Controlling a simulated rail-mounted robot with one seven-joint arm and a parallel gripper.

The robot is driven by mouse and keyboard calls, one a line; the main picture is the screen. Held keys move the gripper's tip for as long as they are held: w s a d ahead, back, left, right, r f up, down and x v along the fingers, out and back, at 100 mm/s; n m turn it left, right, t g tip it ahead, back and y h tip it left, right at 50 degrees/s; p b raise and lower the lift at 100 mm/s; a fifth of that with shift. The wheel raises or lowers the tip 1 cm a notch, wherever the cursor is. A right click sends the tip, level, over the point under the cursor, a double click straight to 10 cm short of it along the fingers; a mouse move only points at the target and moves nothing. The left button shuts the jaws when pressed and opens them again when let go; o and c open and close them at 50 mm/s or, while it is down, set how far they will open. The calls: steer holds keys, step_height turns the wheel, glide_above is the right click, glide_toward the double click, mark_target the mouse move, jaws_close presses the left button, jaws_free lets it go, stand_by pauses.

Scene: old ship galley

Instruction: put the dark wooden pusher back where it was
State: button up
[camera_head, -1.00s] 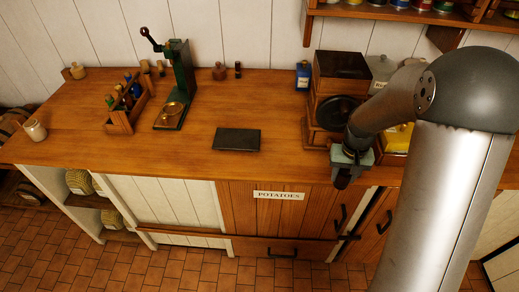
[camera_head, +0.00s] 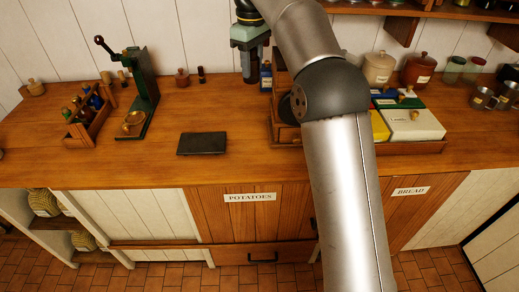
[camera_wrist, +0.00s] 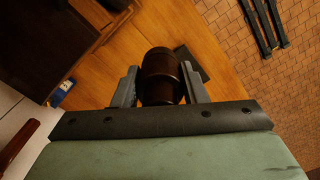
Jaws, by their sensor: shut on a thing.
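My gripper (camera_head: 249,68) is high above the back of the counter, left of the dark wooden box. In the wrist view its two grey fingers (camera_wrist: 160,90) are shut on the dark wooden pusher (camera_wrist: 161,72), a rounded, dark brown turned piece. Its lower end is hidden in the wrist view, and I cannot make it out clearly in the head view. Below and behind it in the wrist view lie the wooden counter and part of a dark slab.
A dark slab (camera_head: 202,144) lies mid-counter. A green press (camera_head: 141,90) and a wooden tool caddy (camera_head: 88,118) stand left. A brown pot (camera_head: 182,78) and small dark cylinder (camera_head: 201,75) stand by the wall. A blue tin (camera_head: 266,76) is close to my gripper. The counter around the slab is clear.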

step_height(320, 180, down, 27)
steer(key=shift+a+f+p, duration=0.1)
steer(key=shift+p, duration=0.5)
steer(key=shift+f, duration=0.1)
steer(key=o, duration=1.1)
steer(key=shift+r+b, duration=0.8)
steer(key=shift+r, duration=5.4)
